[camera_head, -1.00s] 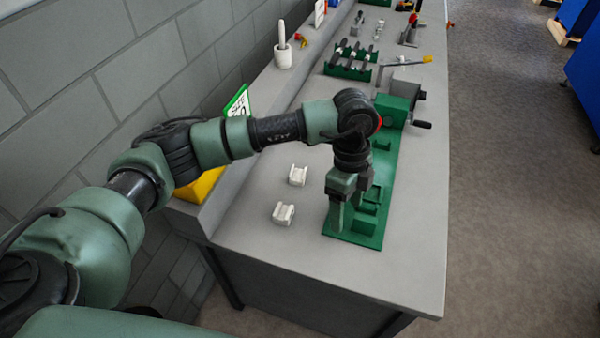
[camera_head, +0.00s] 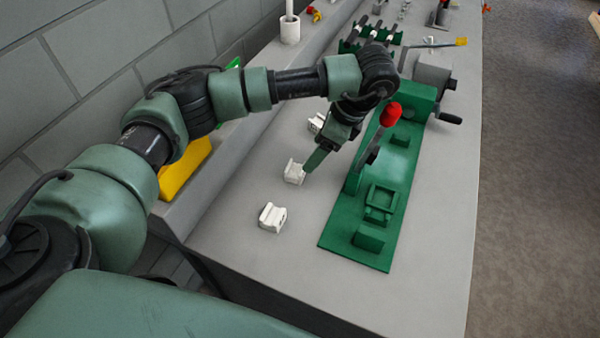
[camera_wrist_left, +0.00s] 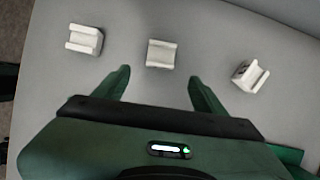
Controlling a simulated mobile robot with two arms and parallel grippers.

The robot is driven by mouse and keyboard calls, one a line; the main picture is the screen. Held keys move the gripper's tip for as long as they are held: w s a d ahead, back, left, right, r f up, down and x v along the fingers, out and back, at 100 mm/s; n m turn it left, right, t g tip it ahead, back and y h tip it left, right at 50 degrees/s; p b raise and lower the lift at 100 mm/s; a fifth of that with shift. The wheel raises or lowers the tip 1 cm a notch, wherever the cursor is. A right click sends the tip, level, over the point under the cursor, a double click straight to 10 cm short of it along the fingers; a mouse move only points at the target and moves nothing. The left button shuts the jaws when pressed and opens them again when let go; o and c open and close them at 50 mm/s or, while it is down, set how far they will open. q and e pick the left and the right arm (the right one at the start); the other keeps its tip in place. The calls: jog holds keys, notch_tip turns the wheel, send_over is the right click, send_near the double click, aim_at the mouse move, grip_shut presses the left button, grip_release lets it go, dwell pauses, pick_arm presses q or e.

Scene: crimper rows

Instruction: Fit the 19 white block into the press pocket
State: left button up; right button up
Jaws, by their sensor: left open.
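Three white notched blocks stand on the grey bench left of the green press: a front one (camera_head: 272,217), a middle one (camera_head: 294,172), and a rear one (camera_head: 317,123) partly hidden by my arm. No number is readable on them. My left gripper (camera_head: 316,160) is open and empty, pointing down beside the middle block. In the left wrist view, the middle block (camera_wrist_left: 161,53) lies ahead of the gap between the fingertips (camera_wrist_left: 160,78), with another block (camera_wrist_left: 85,38) to the left and one (camera_wrist_left: 249,76) to the right. The square green press pocket (camera_head: 381,203) looks empty.
The press's green base (camera_head: 340,247) has a lever with a red knob (camera_head: 390,114) near my wrist. A yellow bin (camera_head: 184,168) sits by the wall at left. A green rack (camera_head: 372,36) is farther back. The front of the bench is clear.

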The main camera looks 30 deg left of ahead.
aim_at(296, 171)
pick_arm(q)
jog(key=x, duration=0.8)
jog(key=shift+d+f+b, duration=0.1)
jog(key=shift+f+b, duration=0.05)
jog(key=shift+b, duration=0.2)
jog(key=c, duration=1.5)
